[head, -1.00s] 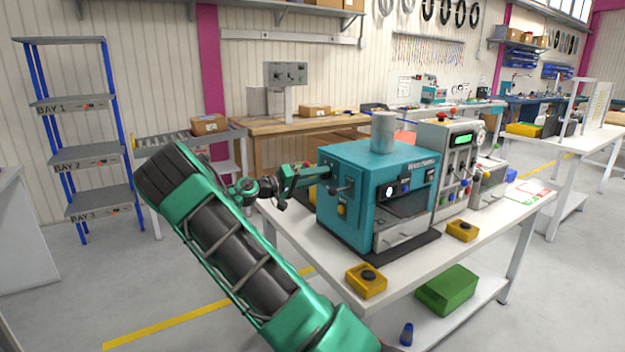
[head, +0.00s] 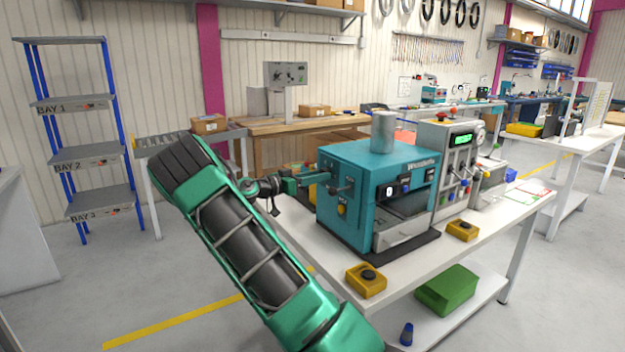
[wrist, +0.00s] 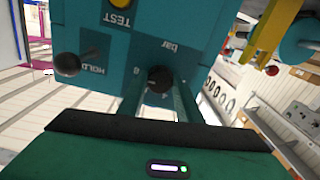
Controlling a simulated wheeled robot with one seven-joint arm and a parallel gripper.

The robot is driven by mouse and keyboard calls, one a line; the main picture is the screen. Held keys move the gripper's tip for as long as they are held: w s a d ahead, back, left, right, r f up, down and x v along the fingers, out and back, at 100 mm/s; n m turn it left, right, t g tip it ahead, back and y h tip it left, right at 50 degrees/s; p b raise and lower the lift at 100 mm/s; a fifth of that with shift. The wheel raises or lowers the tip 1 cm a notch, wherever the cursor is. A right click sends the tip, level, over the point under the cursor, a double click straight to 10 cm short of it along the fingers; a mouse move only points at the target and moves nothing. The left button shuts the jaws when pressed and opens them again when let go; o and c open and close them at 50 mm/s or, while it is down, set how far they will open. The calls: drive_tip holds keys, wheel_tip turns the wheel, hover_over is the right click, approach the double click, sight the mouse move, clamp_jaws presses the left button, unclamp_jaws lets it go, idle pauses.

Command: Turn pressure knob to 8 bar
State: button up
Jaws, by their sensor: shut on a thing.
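The pressure knob (wrist: 159,80) is a dark round knob marked "bar" on the side panel of the teal machine (head: 342,216). In the wrist view my gripper (wrist: 160,92) has its two fingers on either side of the knob, shut on it. In the head view my gripper (head: 322,176) reaches the upper left side of the machine, and the knob there is hard to make out. The knob's pointer and scale cannot be read.
A lever with a dark ball marked HOLD (wrist: 68,65) and a yellow TEST button (wrist: 121,4) sit near the knob. Yellow button boxes (head: 366,281) stand on the white table (head: 300,235). A grey cylinder (head: 383,132) stands on the machine.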

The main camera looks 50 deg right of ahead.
drive_tip(key=shift+w+a+f+m, duration=0.1)
drive_tip(key=shift+w+f+m, duration=0.25)
drive_tip(key=shift+m, duration=0.45)
drive_tip(key=o, duration=1)
drive_tip(key=shift+o, duration=0.2)
drive_tip(key=shift+s+r, duration=0.1)
drive_tip(key=v, duration=1)
drive_tip(key=shift+a, duration=0.35)
drive_tip(key=shift+d, duration=0.1)
